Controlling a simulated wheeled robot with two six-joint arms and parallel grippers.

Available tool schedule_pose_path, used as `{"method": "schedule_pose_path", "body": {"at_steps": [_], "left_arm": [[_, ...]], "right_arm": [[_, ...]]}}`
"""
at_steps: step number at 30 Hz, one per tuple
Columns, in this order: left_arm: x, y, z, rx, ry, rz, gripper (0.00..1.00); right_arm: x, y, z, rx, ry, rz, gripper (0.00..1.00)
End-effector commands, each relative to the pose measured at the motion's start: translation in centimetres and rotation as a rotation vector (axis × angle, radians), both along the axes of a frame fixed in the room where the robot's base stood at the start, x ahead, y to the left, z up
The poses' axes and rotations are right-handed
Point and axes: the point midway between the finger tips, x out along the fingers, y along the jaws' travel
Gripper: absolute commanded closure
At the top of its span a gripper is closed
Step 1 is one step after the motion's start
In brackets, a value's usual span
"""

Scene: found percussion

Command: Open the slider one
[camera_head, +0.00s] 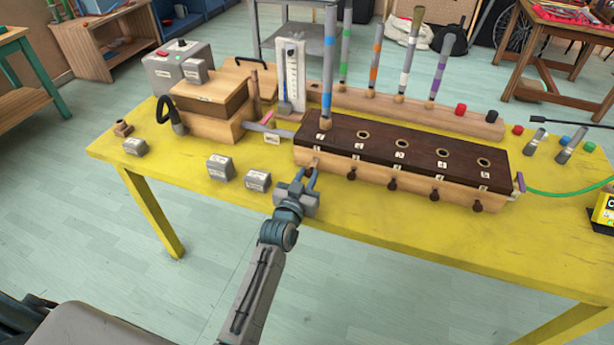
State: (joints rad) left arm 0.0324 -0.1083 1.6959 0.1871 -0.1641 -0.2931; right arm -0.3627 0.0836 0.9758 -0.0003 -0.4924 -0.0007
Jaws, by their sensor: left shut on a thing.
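A long wooden box (400,152) with a dark top stands on the yellow table. Its top has a row of round holes with small labels, and a blue-banded tube (328,70) stands upright at its left end. Several dark slider knobs line its front face, one of them a knob (392,184) right of my gripper. My left gripper (309,176) is at the leftmost front knob, slider one, shut on it. The fingers mostly hide that knob, and how far it is pulled out cannot be told. My right gripper is not in view.
Grey weights (258,180) lie left of my left arm on the yellow table (420,225). A wooden bellows box (212,100) stands at the left. A rack (430,113) with several colour-banded tubes stands behind the long box. A green hose (560,192) lies at the right.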

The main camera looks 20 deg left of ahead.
Motion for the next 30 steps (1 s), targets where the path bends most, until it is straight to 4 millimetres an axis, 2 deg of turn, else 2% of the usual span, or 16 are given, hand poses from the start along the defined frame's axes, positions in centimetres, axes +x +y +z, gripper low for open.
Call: {"method": "schedule_pose_path", "body": {"at_steps": [1,3,4,14,17,19,24,30], "left_arm": [[0.0,0.0,0.0,0.000,0.001,0.000,0.72],[0.0,0.0,0.0,0.000,0.001,0.000,0.58],[0.0,0.0,0.0,0.000,0.001,0.000,0.56],[-0.4,0.0,-0.1,-0.001,0.001,0.000,0.56],[-1.4,0.0,-0.2,-0.001,0.000,0.000,0.56],[-2.6,0.1,-0.3,-0.002,0.001,0.000,0.56],[-6.1,0.2,-0.4,-0.001,0.002,0.001,0.56],[-9.3,0.3,-0.3,-0.002,0.002,0.000,0.56]], "right_arm": [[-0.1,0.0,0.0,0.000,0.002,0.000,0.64],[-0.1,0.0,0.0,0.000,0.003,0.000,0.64],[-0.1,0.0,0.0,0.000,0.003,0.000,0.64],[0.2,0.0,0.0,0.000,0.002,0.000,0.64],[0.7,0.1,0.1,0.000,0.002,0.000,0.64],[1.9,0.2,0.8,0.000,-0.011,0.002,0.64],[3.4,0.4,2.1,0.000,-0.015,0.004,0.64],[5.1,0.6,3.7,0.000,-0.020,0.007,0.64]]}}
